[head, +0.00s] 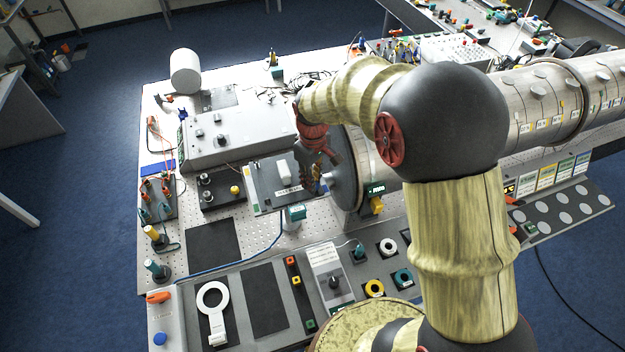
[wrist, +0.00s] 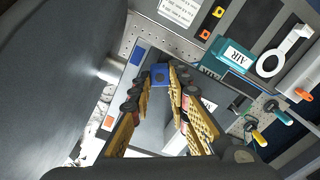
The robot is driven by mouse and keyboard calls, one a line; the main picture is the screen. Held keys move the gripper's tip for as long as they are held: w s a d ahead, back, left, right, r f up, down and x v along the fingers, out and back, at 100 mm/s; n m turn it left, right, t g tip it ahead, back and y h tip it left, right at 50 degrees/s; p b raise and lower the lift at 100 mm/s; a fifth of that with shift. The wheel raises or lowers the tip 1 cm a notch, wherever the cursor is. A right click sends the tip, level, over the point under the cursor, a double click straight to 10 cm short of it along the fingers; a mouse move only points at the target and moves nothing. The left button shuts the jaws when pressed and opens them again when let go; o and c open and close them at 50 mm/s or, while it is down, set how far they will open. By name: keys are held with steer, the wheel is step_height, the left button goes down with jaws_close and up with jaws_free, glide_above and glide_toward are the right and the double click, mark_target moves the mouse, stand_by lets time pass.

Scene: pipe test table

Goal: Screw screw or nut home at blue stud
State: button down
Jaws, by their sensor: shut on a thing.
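My gripper (head: 316,176) is low beside the round pipe flange, over the right end of a grey plate (head: 262,190). In the wrist view my gripper (wrist: 161,84) has its yellow-padded fingers closed in on a small square blue piece (wrist: 160,73) with a darker centre. Whether this piece is a nut or a screw head I cannot tell. A flat blue patch (wrist: 138,55) lies on the plate just left of it, and an orange patch (wrist: 108,121) lies farther down. Any stud and thread under the blue piece are hidden.
The big grey flange (head: 344,168) stands close beside my gripper and fills the left of the wrist view. A teal AIR block (wrist: 232,56) is to the right. A grey box (head: 235,135) stands behind the plate. A bare dark mat (head: 213,247) lies front left.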

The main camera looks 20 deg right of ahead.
steer(key=shift+w+r, duration=0.15)
steer(key=shift+r, duration=0.25)
stand_by(0.8)
steer(key=m, duration=0.5)
steer(key=shift+w+d+r, duration=0.1)
steer(key=shift+d, duration=0.05)
steer(key=m, duration=0.3)
steer(key=shift+m, duration=0.4)
steer(key=shift+d+m, duration=0.1)
steer(key=shift+m, duration=0.7)
steer(key=m, duration=0.4)
steer(key=shift+d, duration=0.1)
steer(key=shift+m, duration=0.6)
